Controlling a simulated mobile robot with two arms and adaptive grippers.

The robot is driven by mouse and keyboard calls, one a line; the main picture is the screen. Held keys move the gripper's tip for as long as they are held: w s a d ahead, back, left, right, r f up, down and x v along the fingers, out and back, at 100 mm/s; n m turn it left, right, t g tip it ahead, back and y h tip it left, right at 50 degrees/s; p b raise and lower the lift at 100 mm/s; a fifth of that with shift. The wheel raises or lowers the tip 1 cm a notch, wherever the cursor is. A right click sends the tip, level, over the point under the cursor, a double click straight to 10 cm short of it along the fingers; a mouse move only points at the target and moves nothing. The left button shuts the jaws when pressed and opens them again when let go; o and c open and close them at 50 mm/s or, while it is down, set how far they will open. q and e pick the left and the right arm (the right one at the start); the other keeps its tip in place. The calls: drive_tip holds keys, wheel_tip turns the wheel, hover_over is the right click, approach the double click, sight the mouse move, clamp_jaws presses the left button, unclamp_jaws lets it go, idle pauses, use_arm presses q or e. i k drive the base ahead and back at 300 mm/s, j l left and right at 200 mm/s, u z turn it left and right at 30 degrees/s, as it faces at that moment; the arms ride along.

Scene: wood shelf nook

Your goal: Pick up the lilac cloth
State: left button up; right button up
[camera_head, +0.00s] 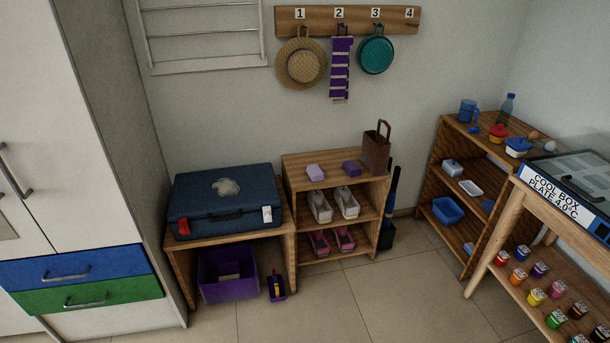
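A small folded lilac cloth (315,172) lies on the top board of the low wooden shelf (335,180) in the middle of the head view, towards its left side. A darker purple folded piece (352,168) lies just to its right, apart from it. Nothing covers the lilac cloth. Neither of my grippers shows in the head view.
A brown bag (376,150) stands at the shelf top's right end. Shoes fill the boards below. A blue suitcase (225,200) lies on a wooden bench to the left. A wooden shelf and the cool box table stand right. The tiled floor (370,300) in front is clear.

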sight(315, 173)
drive_tip(key=i+l+u, duration=0.1)
drive_tip(key=u, duration=0.3)
drive_tip(key=i+l+u, duration=0.2)
drive_tip(key=u, duration=0.15)
drive_tip(key=i+l+u, duration=0.15)
drive_tip(key=u, duration=0.25)
